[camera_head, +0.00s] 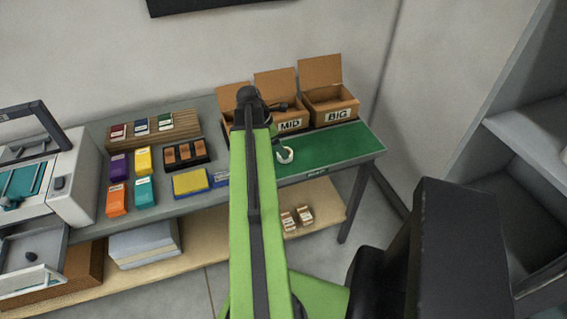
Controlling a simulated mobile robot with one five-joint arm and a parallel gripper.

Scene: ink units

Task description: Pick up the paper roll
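A small white ring-like object (285,155), which looks like the paper roll, is on the green mat (340,148) near the front edge of the table. It is small in view and its left side is close to my arm. My green arm reaches up the middle of the picture toward the table. My gripper (279,107) seems to be the dark part at its far end, beyond the roll and in front of the boxes. The arm hides much of it, and I cannot see its fingers clearly.
Open cardboard boxes, two marked MID (290,125) and BIG (338,114), stand at the back of the table. Coloured ink blocks (144,160) and a wooden rack (160,128) are left. A white machine (75,175) stands far left. Small packs (297,217) lie on the lower shelf.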

